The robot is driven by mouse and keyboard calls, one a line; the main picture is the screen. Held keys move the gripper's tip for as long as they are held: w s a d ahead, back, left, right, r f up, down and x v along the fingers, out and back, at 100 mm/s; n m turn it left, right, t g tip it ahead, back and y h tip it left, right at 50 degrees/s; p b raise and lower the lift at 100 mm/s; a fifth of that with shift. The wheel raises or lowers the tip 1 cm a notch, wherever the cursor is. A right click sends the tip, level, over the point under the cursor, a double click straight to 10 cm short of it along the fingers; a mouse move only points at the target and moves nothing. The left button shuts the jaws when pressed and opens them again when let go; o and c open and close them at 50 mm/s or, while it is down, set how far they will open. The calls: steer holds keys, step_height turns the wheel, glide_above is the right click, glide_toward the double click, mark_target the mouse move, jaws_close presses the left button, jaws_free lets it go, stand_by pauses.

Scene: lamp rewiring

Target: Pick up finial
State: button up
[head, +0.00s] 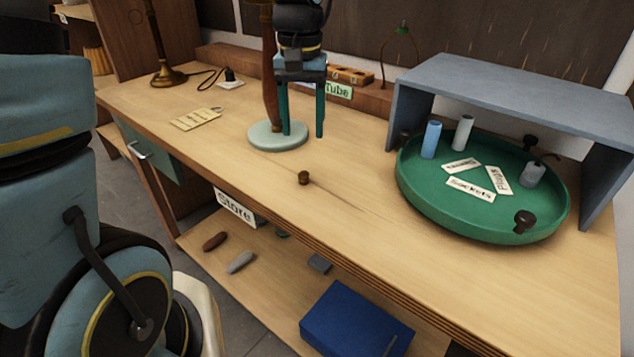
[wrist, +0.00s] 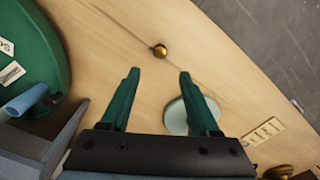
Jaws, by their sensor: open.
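The finial is most likely the small brown-brass knob (head: 303,178) standing alone on the wooden bench, in front of a pale round disc. In the wrist view this knob (wrist: 160,50) is beyond the fingertips, roughly centred between them. My gripper (head: 303,134) points down with its two green fingers apart and nothing between them. The wrist view also shows my gripper (wrist: 159,72) open and empty, not touching the knob.
The pale disc (head: 262,138) with a brown turned post is close to my fingers. A green round tray (head: 415,200) with tubes and labels is at right, partly under a grey shelf (head: 520,90). A brass lamp base (head: 168,77) is back left. Bench around the knob is clear.

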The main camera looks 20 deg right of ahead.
mark_target(304, 174)
step_height(304, 174, down, 11)
steer(key=shift+a+r+p, duration=0.1)
steer(key=shift+r+p, duration=0.05)
steer(key=shift+p, duration=1.05)
jaws_close()
